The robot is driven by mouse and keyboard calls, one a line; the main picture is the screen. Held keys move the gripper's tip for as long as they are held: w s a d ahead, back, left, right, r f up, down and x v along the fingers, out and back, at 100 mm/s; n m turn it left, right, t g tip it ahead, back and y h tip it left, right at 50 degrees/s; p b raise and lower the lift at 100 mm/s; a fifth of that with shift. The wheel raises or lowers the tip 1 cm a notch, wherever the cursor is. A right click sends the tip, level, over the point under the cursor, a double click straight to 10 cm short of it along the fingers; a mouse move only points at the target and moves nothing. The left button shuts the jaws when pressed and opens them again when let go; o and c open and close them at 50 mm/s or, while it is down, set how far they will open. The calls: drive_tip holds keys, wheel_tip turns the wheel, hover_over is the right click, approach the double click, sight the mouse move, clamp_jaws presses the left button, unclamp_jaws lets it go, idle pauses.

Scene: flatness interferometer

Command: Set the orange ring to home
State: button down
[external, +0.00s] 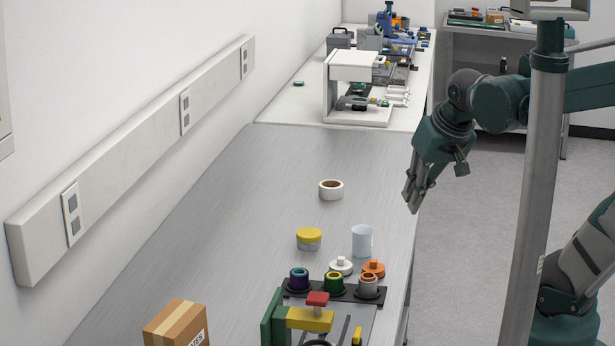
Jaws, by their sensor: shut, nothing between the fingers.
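An orange knobbed piece (373,268) stands at the back right of a dark plate (350,294). In front of it is a grey cylinder (368,288) with an orange-brown top; I cannot tell which of them is the orange ring. A green and yellow round piece (334,283) and a purple and teal one (299,280) sit to its left on the plate. My gripper (411,205) is shut and empty, pointing down in the air near the bench's right edge, well apart from these pieces.
A white knobbed piece (341,266), white cup (362,241), yellow-lidded tub (309,239) and tape roll (331,190) stand nearby. A green and yellow fixture with a red top (317,299) and a cardboard box (175,325) are in front. The left middle bench is clear.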

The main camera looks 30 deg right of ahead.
drive_tip(key=shift+w+a+m+g+p, duration=0.7)
drive_tip(key=shift+w+a+m+p, duration=0.15)
drive_tip(key=shift+w, duration=0.15)
drive_tip(key=m+g+p, duration=0.4)
drive_tip(key=m+p, duration=0.1)
hover_over(366, 278)
drive_tip(key=shift+w+f, duration=0.15)
drive_tip(key=shift+f, duration=1.5)
drive_tip(key=shift+f, duration=0.15)
drive_tip(key=shift+f, duration=6.8)
drive_tip(key=shift+f+b, duration=0.15)
drive_tip(key=shift+b, duration=0.25)
